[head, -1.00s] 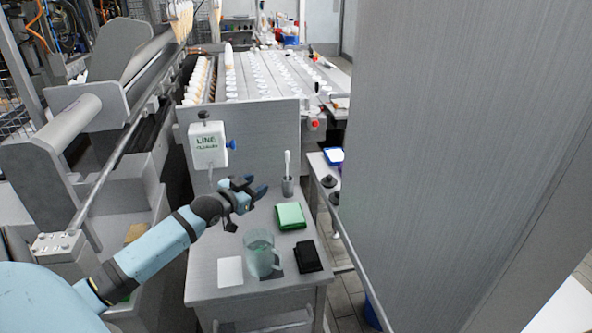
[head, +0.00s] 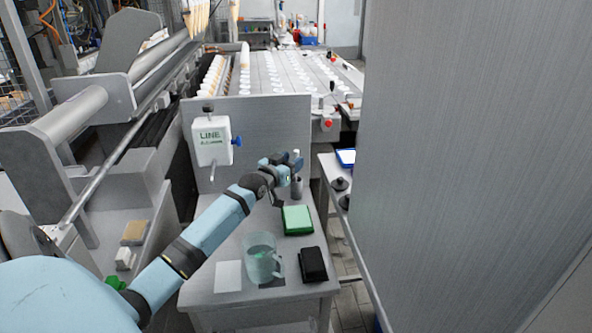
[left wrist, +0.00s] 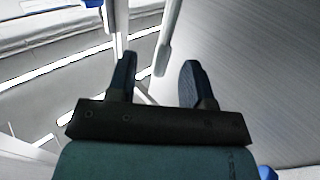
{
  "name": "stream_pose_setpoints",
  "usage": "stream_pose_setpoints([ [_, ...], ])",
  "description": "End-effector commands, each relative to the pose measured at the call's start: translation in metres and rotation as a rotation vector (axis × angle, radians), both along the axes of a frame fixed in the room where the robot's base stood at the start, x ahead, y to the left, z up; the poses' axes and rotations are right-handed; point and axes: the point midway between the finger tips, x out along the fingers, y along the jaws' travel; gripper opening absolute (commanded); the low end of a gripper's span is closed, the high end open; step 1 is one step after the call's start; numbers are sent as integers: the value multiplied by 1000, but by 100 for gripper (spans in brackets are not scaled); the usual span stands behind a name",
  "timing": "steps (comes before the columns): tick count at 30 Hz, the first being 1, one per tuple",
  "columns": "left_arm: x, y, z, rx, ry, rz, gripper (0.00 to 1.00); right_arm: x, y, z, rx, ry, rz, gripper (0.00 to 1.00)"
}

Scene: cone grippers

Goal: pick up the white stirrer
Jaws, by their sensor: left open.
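The white stirrer (head: 296,153) stands in a small grey cup (head: 297,188) at the back of the small table. In the head view only its top shows, and my left gripper hides part of the rest. My left gripper (head: 288,163) is at the stirrer, above the cup. In the left wrist view the gripper (left wrist: 158,70) is open and empty. My right gripper is not in view.
On the table (head: 222,300) are a green sponge-like block (head: 297,220), a clear jug (head: 261,262), a black wallet-like item (head: 313,265) and a white card (head: 228,276). A white "LINE" dispenser (head: 211,141) hangs behind. A large grey panel (head: 470,150) blocks the right.

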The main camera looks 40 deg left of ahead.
Motion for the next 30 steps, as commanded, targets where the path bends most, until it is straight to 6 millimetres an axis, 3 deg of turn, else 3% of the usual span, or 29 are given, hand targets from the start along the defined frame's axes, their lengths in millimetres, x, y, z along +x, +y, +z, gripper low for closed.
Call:
stream_pose_setpoints([
  [9, 42, 7, 3, -1, -2, 0, 47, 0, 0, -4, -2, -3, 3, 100],
  [18, 47, 8, 4, 0, -1, 0, 47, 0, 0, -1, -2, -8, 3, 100],
  [20, 47, 8, 3, 0, -1, 0, 35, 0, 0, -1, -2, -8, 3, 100],
  [24, 47, 7, 3, 0, -1, 0, 3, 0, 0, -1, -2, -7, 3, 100],
  [30, 47, 7, 3, 0, -1, 0, 0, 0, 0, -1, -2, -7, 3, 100],
])
